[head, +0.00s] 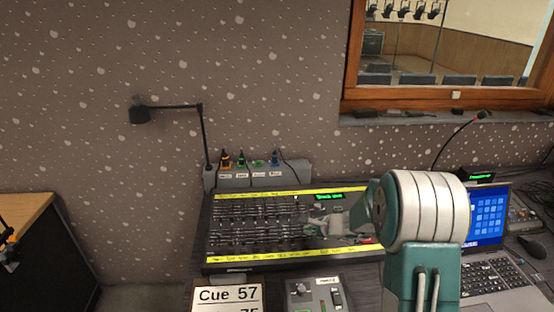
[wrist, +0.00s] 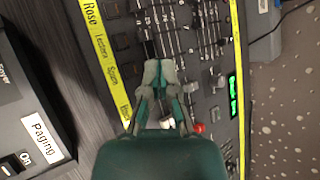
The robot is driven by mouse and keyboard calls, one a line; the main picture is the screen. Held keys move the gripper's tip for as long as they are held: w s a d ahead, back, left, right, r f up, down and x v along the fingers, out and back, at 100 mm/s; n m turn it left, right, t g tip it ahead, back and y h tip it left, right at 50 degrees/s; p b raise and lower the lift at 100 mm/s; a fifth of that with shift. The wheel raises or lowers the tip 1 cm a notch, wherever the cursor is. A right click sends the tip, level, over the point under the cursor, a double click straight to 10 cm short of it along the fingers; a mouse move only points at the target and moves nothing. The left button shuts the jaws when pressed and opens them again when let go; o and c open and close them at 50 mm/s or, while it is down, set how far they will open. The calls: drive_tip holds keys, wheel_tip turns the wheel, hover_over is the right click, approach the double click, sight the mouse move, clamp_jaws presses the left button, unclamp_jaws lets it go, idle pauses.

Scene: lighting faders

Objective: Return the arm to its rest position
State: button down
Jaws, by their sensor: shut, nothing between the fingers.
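My gripper (wrist: 158,74) is shut and empty in the wrist view. Its fingertips are together over the fader rows of the lighting desk (wrist: 120,42); I cannot tell if they touch a fader. In the head view the desk (head: 250,222) is a dark board with yellow label strips along its top and bottom and a small green display. My gripper (head: 318,229) shows there over the desk's right part, partly hidden by my teal and white arm. The arm also covers the desk's right end.
A paging box (wrist: 35,110) is beside the desk's near edge. A cue card (head: 228,296) and a small control box (head: 315,295) stand in front. A laptop (head: 488,225) is to the right, with a gooseneck microphone (head: 460,135) behind. A black lamp (head: 203,135) rises at the back left.

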drive_tip(key=s+a+r+n+g, duration=0.1)
drive_tip(key=s+a+r+n, duration=0.2)
drive_tip(key=s+r+n, duration=0.35)
drive_tip(key=s+a+r+n+g, duration=0.2)
drive_tip(key=s+a+r+n, duration=0.1)
drive_tip(key=s+r, duration=0.55)
drive_tip(key=s+d+r+n+h, duration=0.2)
drive_tip(key=s+r+n+h, duration=0.1)
drive_tip(key=s, duration=0.7)
drive_tip(key=s+d+r+n+h, duration=0.3)
drive_tip(key=s+n, duration=0.3)
drive_tip(key=s, duration=0.5)
drive_tip(key=shift+d+t, duration=0.3)
drive_tip(key=shift+t, duration=0.1)
drive_tip(key=c, duration=1.3)
unclamp_jaws()
drive_tip(key=shift+c, duration=0.2)
